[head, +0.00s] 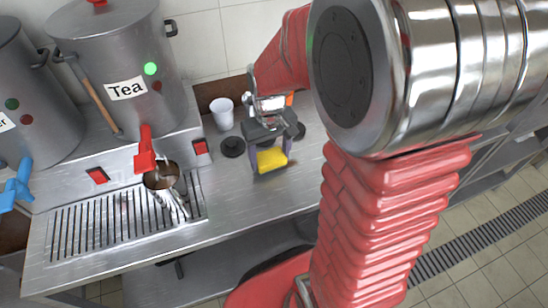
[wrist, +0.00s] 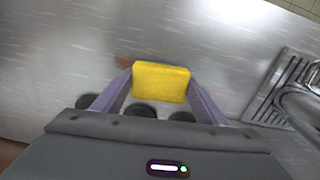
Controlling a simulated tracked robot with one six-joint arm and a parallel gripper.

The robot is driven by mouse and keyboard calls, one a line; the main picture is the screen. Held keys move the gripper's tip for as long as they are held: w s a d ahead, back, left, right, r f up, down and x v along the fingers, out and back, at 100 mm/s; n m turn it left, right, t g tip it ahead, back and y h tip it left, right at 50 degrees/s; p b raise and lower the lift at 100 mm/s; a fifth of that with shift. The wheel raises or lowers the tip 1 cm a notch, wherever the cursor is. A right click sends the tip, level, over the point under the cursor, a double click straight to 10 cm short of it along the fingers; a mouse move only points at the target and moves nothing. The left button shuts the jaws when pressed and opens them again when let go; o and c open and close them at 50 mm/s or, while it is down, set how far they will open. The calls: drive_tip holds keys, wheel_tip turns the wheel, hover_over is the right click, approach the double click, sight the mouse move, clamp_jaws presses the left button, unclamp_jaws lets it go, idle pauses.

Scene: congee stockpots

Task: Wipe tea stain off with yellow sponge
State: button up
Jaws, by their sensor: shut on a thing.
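My gripper (head: 269,156) is shut on the yellow sponge (head: 271,160), over the steel counter right of the Tea pot's drain. In the wrist view the two purple fingers of my gripper (wrist: 160,84) press the sponge (wrist: 160,80) from both sides. A faint brown stain (wrist: 126,61) shows on the counter just left of the sponge in the wrist view, partly hidden by the sponge and a finger. I cannot make out the stain in the head view. I cannot tell whether the sponge touches the counter.
A white cup (head: 222,113) and black discs (head: 232,147) (head: 298,131) are close to my gripper. The Tea pot (head: 120,60), with a red tap (head: 145,150), stands left above a drain grate (head: 95,225) holding a metal vessel (head: 162,176). The counter's front is clear.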

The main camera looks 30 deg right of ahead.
sight(270, 157)
drive_tip(key=shift+r, duration=2.9)
drive_tip(key=shift+w+f, duration=0.1)
